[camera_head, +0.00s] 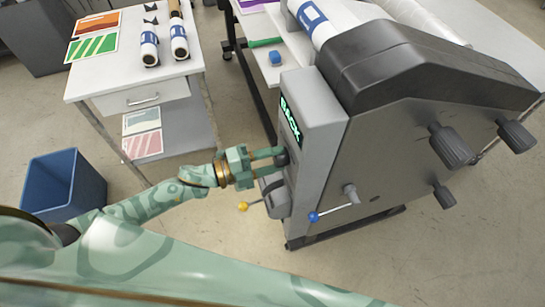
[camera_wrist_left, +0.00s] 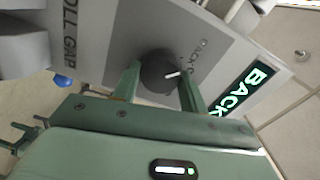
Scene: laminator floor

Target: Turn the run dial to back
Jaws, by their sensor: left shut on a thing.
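The run dial (camera_wrist_left: 157,72) is a dark round knob on the grey front panel of the laminator (camera_head: 420,130). Its white pointer mark points right in the left wrist view, towards the small printed word BACK (camera_wrist_left: 194,60). A lit display (camera_wrist_left: 242,92) beside it reads BACK in green; it also shows in the head view (camera_head: 290,121). My left gripper (camera_head: 276,157) is shut on the dial, with one finger on each side of it. In the head view the fingers partly hide the knob. My right gripper is not in view.
Grey knobs (camera_head: 450,146) stick out of the laminator's side. A white table (camera_head: 115,75) with prints and rolls and a blue bin (camera_head: 63,185) stand left.

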